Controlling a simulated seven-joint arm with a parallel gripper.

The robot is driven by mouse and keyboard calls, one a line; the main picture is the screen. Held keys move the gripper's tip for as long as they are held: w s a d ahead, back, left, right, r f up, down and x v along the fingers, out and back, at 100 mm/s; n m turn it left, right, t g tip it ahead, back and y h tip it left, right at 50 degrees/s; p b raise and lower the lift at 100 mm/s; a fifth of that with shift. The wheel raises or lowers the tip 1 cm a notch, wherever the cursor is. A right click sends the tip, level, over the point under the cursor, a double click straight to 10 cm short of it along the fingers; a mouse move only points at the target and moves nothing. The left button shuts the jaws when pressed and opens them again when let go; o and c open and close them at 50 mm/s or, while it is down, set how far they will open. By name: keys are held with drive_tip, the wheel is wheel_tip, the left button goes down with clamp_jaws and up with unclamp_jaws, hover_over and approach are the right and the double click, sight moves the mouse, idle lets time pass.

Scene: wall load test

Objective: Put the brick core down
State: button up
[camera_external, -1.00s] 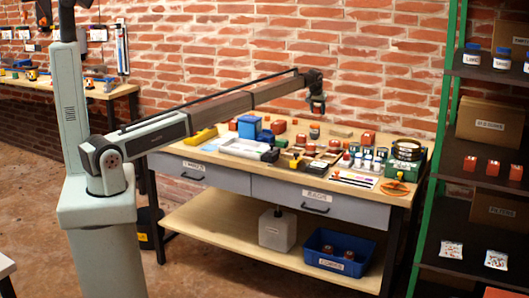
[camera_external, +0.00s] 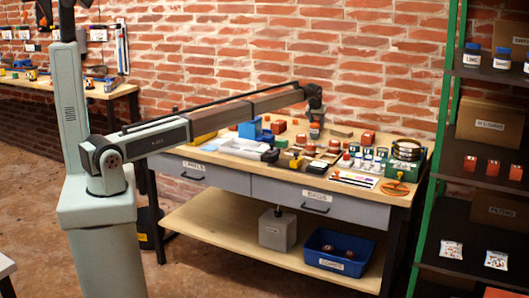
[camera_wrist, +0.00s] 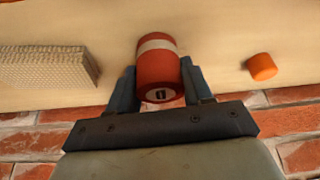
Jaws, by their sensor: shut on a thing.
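The brick core is a red cylinder with a white band and a small dark mark on its end face. In the wrist view the brick core (camera_wrist: 158,68) is between the two fingers of my gripper (camera_wrist: 160,85), which is shut on it. In the external view my gripper (camera_external: 316,121) is low over the back of the workbench (camera_external: 284,172). The core is mostly hidden there by the gripper. It appears at about tabletop height, but I cannot tell whether it touches the top.
A textured grey-beige block (camera_wrist: 48,66) and a small orange cylinder (camera_wrist: 262,67) lie on either side of the core. Red blocks, a blue bin (camera_external: 250,128), a white tray (camera_external: 243,147) and a sieve (camera_external: 408,143) crowd the bench. The brick wall is close behind.

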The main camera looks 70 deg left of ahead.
drive_tip(key=o, duration=1.3)
drive_tip(key=shift+c, duration=0.2)
drive_tip(key=shift+r, duration=0.1)
drive_tip(key=v, duration=1.2)
drive_tip(key=shift+w+r, duration=0.1)
